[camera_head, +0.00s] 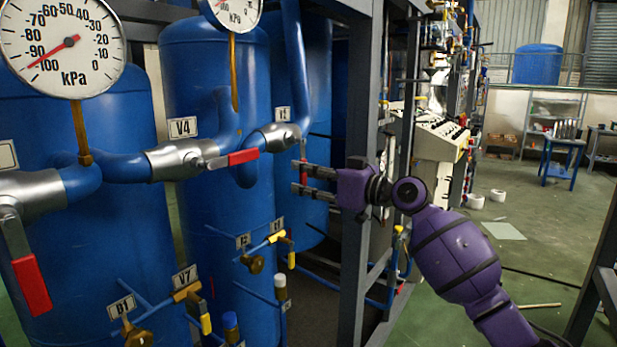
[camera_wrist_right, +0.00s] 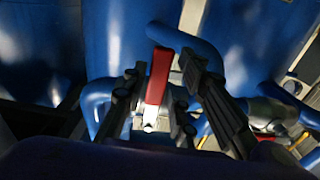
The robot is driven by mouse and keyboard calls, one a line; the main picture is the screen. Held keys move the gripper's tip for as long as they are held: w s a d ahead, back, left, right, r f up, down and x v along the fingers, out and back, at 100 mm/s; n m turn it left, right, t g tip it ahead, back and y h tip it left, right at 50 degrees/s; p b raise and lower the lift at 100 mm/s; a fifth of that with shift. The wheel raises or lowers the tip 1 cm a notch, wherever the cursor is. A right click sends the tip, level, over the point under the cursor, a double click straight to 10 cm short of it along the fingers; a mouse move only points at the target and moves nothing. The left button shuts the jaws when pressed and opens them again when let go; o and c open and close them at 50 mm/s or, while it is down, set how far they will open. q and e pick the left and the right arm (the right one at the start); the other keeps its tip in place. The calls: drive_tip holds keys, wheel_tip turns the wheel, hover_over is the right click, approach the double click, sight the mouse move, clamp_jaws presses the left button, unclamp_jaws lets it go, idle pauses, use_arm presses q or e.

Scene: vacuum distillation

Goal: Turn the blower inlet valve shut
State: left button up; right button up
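Several silver valves with red lever handles sit on the blue pipes; I cannot tell from the labels which is the blower inlet valve. The valve near my gripper (camera_head: 273,135) has a small red handle (camera_head: 303,150) hanging down, seen nearly edge-on. My right gripper (camera_head: 302,178) is open, its fingertips at that handle. In the right wrist view a red handle (camera_wrist_right: 158,75) lies between the two spread fingers, with gaps on both sides. The V4 valve (camera_head: 178,158) has its red handle pointing right along the pipe. My left gripper is not in view.
Blue tanks (camera_head: 205,90) stand behind the pipes. A grey frame post (camera_head: 362,100) rises close beside my right gripper. A kPa gauge (camera_head: 62,45) hangs at upper left. Small brass valves (camera_head: 255,263) sit low down. Open floor (camera_head: 535,235) lies at right.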

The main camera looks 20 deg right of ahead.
drive_tip(key=shift+o, duration=0.2)
drive_tip(key=shift+s+d, duration=0.2)
drive_tip(key=v, duration=1.1)
drive_tip(key=shift+s, duration=0.2)
drive_tip(key=shift+d+f, duration=0.1)
drive_tip(key=shift+d, duration=0.05)
